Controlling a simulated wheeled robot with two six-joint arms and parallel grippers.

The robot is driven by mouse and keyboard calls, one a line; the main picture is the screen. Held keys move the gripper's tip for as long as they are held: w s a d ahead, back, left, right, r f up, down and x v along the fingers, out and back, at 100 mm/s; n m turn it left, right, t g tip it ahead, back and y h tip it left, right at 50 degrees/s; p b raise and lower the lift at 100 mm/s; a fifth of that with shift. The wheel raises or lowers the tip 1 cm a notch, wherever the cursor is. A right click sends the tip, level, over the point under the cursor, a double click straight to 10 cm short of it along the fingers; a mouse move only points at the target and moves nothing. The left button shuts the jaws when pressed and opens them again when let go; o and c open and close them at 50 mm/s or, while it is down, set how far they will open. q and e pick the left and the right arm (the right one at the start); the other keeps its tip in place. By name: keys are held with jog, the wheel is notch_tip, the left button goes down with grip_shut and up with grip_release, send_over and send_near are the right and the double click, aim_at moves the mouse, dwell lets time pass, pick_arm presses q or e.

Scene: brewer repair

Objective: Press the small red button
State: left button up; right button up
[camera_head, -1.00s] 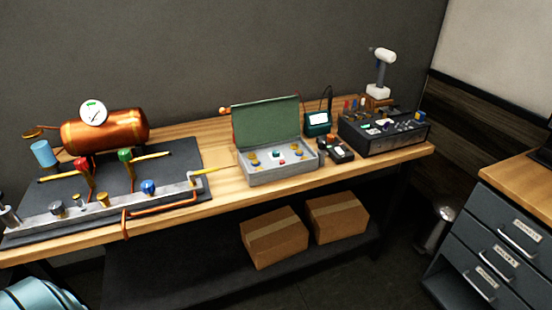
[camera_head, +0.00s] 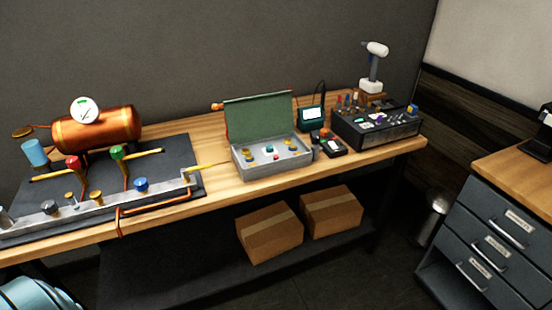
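A grey case (camera_head: 262,172) with its green lid (camera_head: 260,116) raised stands on the wooden workbench (camera_head: 215,181). Its panel carries several small knobs or buttons, blue and yellow, and a green one (camera_head: 269,149). A tiny red spot with white around it (camera_head: 276,157) sits near the panel's front middle; it looks like a small red button, but it is too small to be sure. Neither of my grippers is in view, and nothing touches the case.
Left on the bench are a copper tank with gauge (camera_head: 98,131) and pipes with red and green valve knobs. Right of the case stand a small teal-framed screen (camera_head: 312,113) and a black control box (camera_head: 375,140). A drawer cabinet (camera_head: 500,230) stands at right.

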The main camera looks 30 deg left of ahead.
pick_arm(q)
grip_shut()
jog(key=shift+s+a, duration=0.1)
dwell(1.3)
